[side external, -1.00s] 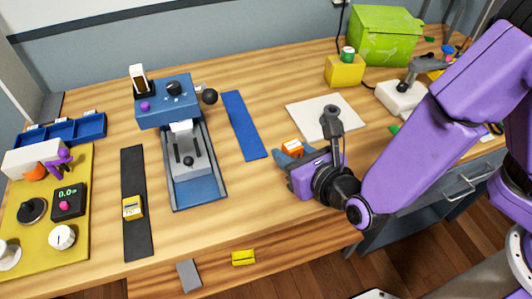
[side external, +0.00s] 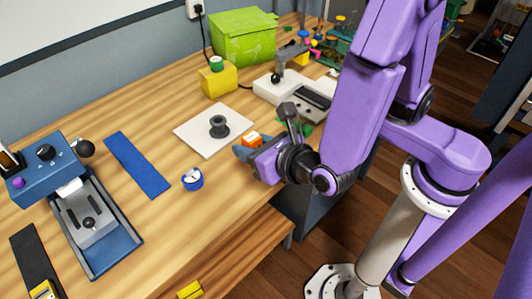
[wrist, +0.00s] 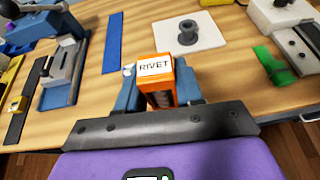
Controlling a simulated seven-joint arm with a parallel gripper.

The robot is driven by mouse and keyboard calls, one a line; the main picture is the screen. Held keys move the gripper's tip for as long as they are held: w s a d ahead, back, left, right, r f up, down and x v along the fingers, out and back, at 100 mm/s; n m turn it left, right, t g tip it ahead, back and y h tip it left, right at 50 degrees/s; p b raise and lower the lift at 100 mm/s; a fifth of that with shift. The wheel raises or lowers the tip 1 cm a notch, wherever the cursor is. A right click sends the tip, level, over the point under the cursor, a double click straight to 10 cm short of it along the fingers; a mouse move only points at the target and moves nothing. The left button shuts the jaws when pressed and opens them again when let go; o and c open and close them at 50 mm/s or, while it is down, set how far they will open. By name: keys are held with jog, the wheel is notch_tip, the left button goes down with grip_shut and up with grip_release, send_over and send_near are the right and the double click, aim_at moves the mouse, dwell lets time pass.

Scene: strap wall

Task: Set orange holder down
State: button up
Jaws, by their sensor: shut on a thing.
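The orange holder (wrist: 157,75) has a white label reading "RIVET". It sits between the two blue-grey fingers of my gripper (wrist: 158,92) in the wrist view, and the fingers are shut on it. In the side view the orange holder (side external: 251,140) shows above the fingers of my gripper (side external: 247,150), close over the wood bench (side external: 225,195) near its front edge. The fingers hide its lower part. I cannot tell whether it touches the bench.
A white mat (side external: 197,138) with a dark spool (side external: 218,127) lies beyond the gripper. A small blue-and-white roll (side external: 192,180) stands to the left. A green part (wrist: 273,64) and a white-and-grey device (side external: 292,94) are to the right. Bare bench lies between roll and gripper.

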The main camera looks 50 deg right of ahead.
jog(key=s+d+m+h, duration=0.2)
jog(key=s+d, duration=0.1)
jog(key=d, duration=0.5)
jog(key=s+d+m+h, duration=0.2)
jog(key=s+d, duration=0.1)
jog(key=d, duration=0.5)
jog(key=shift+g+h, duration=0.3)
jog(key=shift+h, duration=0.1)
jog(key=w+a+f, duration=0.1)
jog(key=w+f, duration=0.2)
jog(key=w, duration=0.1)
jog(key=w+a+f, duration=0.1)
jog(key=w+f, duration=0.2)
jog(key=w, duration=0.1)
jog(key=w+a+f, duration=0.2)
jog(key=w+f, duration=0.1)
jog(key=w, duration=0.1)
jog(key=shift+w, duration=0.4)
jog(key=shift+w+f, duration=0.2)
jog(key=shift+f, duration=1.55)
jog(key=shift+f, duration=0.2)
jog(key=o, duration=1.1)
jog(key=shift+r, duration=0.1)
